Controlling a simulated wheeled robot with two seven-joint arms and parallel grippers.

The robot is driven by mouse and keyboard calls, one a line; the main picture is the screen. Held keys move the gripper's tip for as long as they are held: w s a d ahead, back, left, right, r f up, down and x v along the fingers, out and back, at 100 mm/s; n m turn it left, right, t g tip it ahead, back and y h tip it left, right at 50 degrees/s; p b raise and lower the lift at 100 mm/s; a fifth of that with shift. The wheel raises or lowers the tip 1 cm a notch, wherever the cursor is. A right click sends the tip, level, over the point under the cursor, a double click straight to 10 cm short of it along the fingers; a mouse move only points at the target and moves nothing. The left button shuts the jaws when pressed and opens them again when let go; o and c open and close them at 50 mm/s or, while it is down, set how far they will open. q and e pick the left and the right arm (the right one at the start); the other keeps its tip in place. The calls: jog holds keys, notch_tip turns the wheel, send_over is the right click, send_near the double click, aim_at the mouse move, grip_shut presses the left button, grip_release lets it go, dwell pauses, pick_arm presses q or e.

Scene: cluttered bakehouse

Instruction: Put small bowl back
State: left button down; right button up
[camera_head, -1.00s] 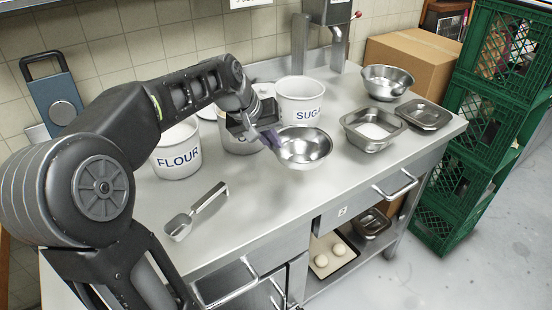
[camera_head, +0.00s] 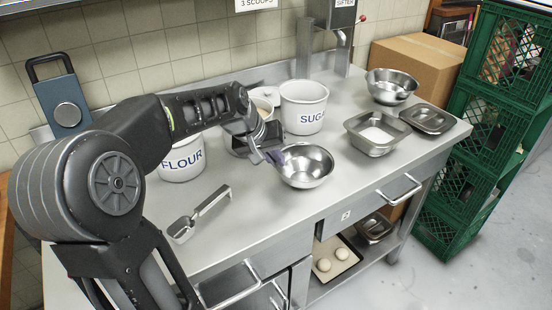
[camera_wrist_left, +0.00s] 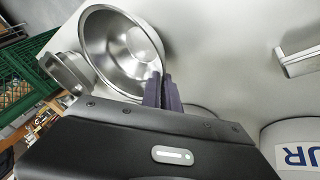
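The small bowl (camera_head: 306,168) is shiny steel, upright and empty, and appears to rest on the steel counter in front of the sugar pot. My left gripper (camera_head: 274,158) is at its left rim, fingers close together. In the left wrist view the bowl (camera_wrist_left: 112,48) shows beyond the fingertips, and the left gripper (camera_wrist_left: 162,90) is shut on its rim. Whether the bowl's base fully touches the counter is hard to tell. My right gripper is not in view.
The sugar pot (camera_head: 303,108) stands behind the bowl and the flour pot (camera_head: 182,160) to the left. A scoop (camera_head: 200,214) lies in front. A steel pan (camera_head: 376,134), its lid (camera_head: 428,118) and another bowl (camera_head: 391,87) are at right. The counter (camera_head: 262,218) in front is clear.

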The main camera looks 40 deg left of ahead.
pick_arm(q)
jog(key=shift+f, duration=0.2)
jog(key=c, duration=1.6)
grip_release()
jog(key=shift+r, duration=0.1)
jog(key=shift+r, duration=0.1)
jog(key=shift+r, duration=0.2)
jog(key=v, duration=1.1)
jog(key=shift+s+r, duration=0.25)
jog(key=shift+r, duration=0.05)
